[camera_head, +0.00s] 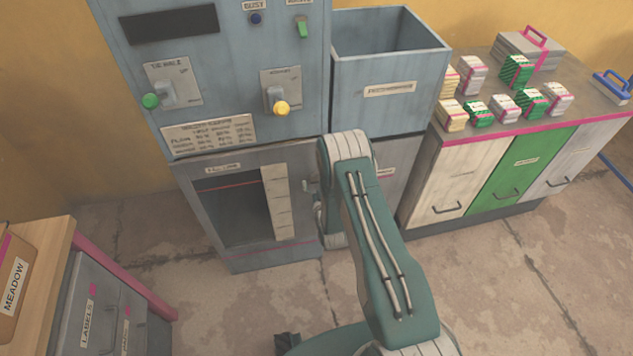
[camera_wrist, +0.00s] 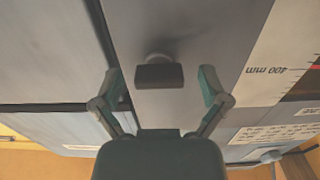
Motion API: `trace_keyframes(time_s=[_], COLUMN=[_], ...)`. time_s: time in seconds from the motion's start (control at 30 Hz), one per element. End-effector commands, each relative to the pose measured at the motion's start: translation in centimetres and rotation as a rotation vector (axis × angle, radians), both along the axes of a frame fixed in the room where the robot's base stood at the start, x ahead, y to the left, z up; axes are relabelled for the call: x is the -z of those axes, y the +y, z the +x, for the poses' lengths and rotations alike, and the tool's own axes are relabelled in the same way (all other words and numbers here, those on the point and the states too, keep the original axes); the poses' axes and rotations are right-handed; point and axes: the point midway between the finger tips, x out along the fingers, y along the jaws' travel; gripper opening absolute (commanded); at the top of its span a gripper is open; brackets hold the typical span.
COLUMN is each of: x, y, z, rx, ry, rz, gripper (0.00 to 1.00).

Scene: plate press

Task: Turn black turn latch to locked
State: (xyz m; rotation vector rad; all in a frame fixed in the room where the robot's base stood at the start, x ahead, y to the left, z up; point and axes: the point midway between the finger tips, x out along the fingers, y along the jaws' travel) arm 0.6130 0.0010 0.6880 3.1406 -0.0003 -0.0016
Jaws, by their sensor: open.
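The black turn latch (camera_wrist: 159,76) shows in the wrist view as a dark block on a round grey stem, on a grey metal panel. Its long side runs across the picture. My gripper (camera_wrist: 160,84) is open, with one green finger to the left of the latch and one to the right. There are gaps between the fingers and the latch, and I cannot tell how deep they reach. In the head view my arm hides the latch and most of my gripper beside the lower cabinet (camera_head: 232,215).
A pale strip scale marked 400 mm (camera_wrist: 262,68) lies right of the latch in the wrist view. The head view shows a control panel with a green-knobbed lever (camera_head: 152,101) and a yellow-knobbed lever (camera_head: 281,107), an open-topped bin (camera_head: 388,85), and a counter with small boxes (camera_head: 503,107).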

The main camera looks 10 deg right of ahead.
Motion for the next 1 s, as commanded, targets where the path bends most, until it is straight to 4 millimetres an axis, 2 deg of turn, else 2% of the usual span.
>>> trace_keyframes(time_s=[0.17, 0.2, 0.27, 0.3, 0.33, 0.37, 0.77, 1.0], x=[0.01, 0.01, 0.01, 0.01, 0.01, 0.01, -0.03, -0.05], y=[-0.01, -0.01, -0.01, -0.01, -0.01, 0.0, 0.03, 0.04], z=[-0.01, -0.02, -0.02, -0.02, -0.02, -0.02, 0.05, 0.08], rx=[0.0, 0.0, 0.0, 0.0, 0.0, 0.0, -0.001, -0.001], ry=[0.0, 0.0, 0.0, 0.0, 0.0, 0.0, -0.001, -0.002], rz=[0.0, 0.0, 0.0, 0.0, 0.0, 0.0, 0.031, 0.158], gripper=[0.94, 0.76, 0.5, 0.32, 0.18, 0.12, 0.12, 0.12])
